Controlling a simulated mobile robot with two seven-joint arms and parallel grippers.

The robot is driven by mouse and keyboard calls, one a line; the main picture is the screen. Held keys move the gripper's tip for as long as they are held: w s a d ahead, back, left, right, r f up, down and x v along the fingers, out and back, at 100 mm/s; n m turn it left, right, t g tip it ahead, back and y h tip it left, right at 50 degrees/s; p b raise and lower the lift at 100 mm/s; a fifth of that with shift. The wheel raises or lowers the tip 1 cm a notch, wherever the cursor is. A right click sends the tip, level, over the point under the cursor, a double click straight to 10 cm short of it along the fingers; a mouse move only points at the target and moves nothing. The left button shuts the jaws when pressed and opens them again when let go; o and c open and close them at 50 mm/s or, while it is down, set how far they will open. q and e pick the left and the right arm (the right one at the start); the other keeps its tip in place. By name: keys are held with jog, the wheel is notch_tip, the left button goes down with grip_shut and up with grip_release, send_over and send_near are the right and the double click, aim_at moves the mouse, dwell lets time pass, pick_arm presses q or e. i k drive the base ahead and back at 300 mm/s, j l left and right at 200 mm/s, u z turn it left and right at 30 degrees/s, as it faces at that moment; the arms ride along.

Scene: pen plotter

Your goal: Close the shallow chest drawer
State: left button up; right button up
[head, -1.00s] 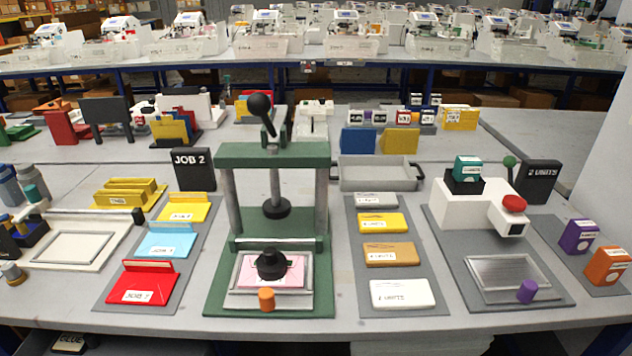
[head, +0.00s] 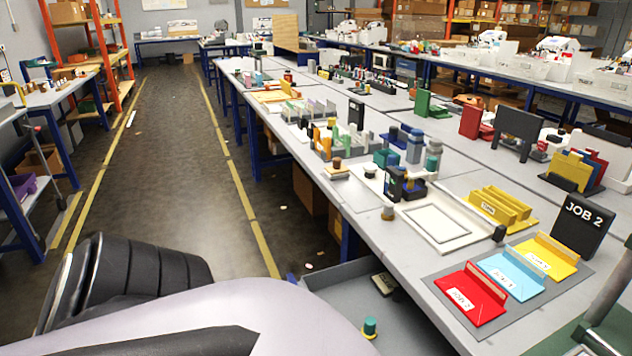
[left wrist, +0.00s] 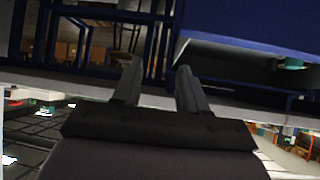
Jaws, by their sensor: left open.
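A grey open drawer (head: 340,303) juts out from under the front of the near bench, at the bottom of the head view. It holds a small green-topped piece (head: 370,325) and a dark flat item (head: 384,284). My right gripper is out of view.
The bench top (head: 437,262) carries red, blue and yellow job folders (head: 470,292), a black JOB 2 sign (head: 582,225) and a white framed tray (head: 437,222).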

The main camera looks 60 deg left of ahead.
aim_at(403, 328)
jog(key=u, duration=1.8)
jog(key=i+l+z, duration=0.1)
jog(key=i+l, duration=0.05)
jog(key=l, duration=0.05)
